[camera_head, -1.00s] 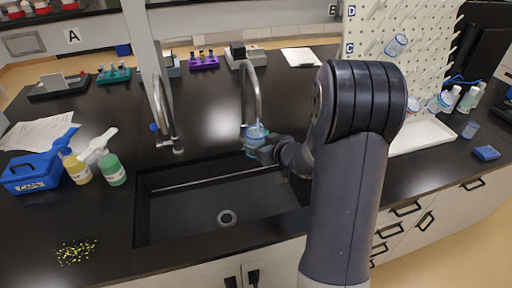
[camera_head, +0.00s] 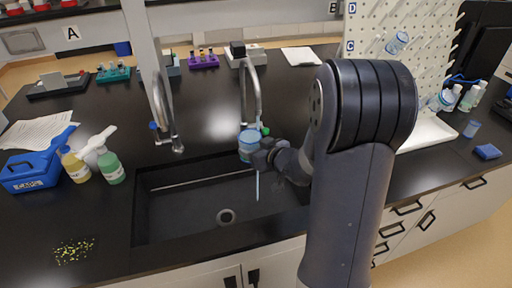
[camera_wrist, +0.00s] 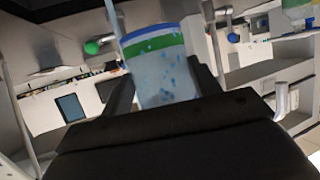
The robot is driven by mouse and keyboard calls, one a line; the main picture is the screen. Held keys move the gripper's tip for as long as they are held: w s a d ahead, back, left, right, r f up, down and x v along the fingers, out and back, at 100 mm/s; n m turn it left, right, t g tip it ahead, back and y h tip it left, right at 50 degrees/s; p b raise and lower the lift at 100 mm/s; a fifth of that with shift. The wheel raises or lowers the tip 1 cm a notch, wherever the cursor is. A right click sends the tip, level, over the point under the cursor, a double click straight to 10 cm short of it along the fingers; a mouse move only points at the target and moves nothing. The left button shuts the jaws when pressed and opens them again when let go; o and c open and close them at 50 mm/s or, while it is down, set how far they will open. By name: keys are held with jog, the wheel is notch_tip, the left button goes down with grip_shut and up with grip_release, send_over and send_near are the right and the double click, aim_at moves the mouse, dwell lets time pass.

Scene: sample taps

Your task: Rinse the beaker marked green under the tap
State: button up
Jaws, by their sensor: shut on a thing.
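My gripper (camera_head: 262,157) is shut on a clear beaker (camera_head: 248,141) at the right-hand tap (camera_head: 256,88), above the rear edge of the sink (camera_head: 180,213). In the wrist view the beaker (camera_wrist: 166,84) stands between the fingers, with a green band, a blue rim and blue specks on its wall. A thin pale stream (camera_wrist: 114,33) comes down at its rim; I cannot tell whether it enters. In the head view a pale stream (camera_head: 257,186) shows below the gripper. A green knob (camera_head: 265,131) sits by this tap, also in the wrist view (camera_wrist: 92,47).
A second tap (camera_head: 164,112) with a blue knob stands left. Bottles (camera_head: 111,166) and a blue carrier (camera_head: 33,173) are left of the sink. A pegboard rack (camera_head: 420,55) holding another beaker (camera_head: 397,43) stands right, above a white tray (camera_head: 427,133). The sink basin is clear.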

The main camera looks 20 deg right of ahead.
jog(key=s+a+r, duration=0.3)
jog(key=s+a, duration=0.4)
jog(key=shift+s+a+b, duration=0.3)
dwell(0.7)
dwell(0.3)
